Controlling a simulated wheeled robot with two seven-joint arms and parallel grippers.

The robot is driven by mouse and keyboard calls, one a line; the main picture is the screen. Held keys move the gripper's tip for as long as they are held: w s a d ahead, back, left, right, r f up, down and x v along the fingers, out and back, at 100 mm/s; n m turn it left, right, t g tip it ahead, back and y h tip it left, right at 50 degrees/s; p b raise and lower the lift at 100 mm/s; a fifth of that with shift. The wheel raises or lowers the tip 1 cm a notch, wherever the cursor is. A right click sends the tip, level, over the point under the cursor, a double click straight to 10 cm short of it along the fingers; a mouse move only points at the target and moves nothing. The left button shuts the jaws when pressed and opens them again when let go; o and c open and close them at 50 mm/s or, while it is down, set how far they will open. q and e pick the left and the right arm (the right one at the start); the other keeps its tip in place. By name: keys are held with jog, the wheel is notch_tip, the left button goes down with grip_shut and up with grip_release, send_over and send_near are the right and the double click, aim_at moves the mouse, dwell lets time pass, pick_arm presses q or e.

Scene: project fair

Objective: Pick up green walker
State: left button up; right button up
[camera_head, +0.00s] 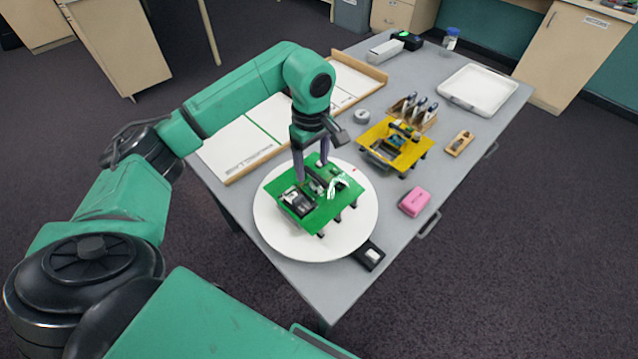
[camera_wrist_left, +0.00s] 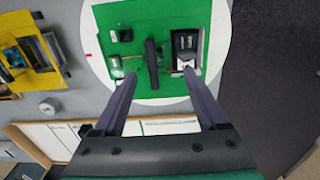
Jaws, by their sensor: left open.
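The green walker (camera_head: 323,211) is a green square board on short dark legs with small parts on top. It stands on a round white disc (camera_head: 272,236) on the grey table. It also shows in the left wrist view (camera_wrist_left: 180,13), with a dark upright part (camera_wrist_left: 152,62) in its middle. My left gripper (camera_head: 314,172) points down over the walker. In the left wrist view my left gripper (camera_wrist_left: 158,85) is open, its fingers on either side of the dark part. I cannot tell whether they touch it. My right gripper is not in view.
A yellow walker (camera_head: 408,158) stands behind on the right, near a wooden tool rack (camera_head: 424,124). A pink block (camera_head: 414,202) and a small black device (camera_head: 368,255) lie near the disc. A white tray (camera_head: 479,90) is at the far end. A board panel (camera_head: 236,146) lies left.

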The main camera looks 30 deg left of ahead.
aim_at(316, 175)
pick_arm(q)
jog(key=f, duration=0.2)
jog(key=f+p, duration=0.1)
jog(key=f, duration=0.1)
jog(key=w+f+p, duration=0.1)
jog(key=f, duration=0.1)
jog(key=shift+d+f, duration=0.15)
jog(key=shift+f, duration=0.15)
jog(key=shift+s+f, duration=0.1)
jog(key=shift+f, duration=0.05)
jog(key=c, duration=0.3)
grip_shut()
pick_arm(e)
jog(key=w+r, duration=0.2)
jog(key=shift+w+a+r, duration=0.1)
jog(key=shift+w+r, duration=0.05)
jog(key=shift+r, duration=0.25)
